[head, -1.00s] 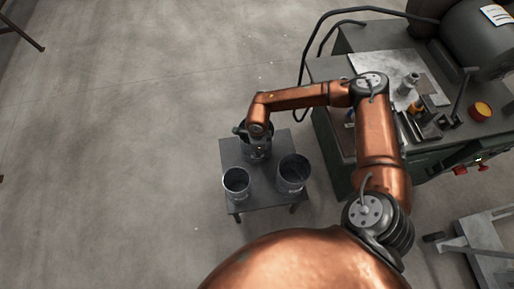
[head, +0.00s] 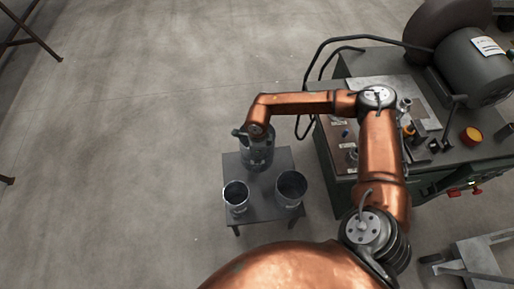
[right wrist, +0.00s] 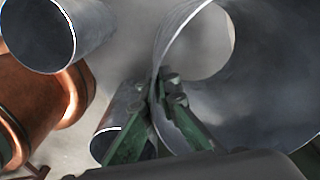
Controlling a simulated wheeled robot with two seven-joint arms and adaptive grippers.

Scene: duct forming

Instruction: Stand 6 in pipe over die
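I cannot tell whether this pipe touches the table. The left front pipe (head: 236,197) looks narrower than the right front pipe (head: 291,188). I cannot make out a die. My left gripper is out of view.
A green bench (head: 345,180) with a motor (head: 470,65), plates and small tools stands at the right. A grey metal frame (head: 475,262) is at the lower right. A dark stand (head: 30,35) is at the upper left. The floor left of the table is clear.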

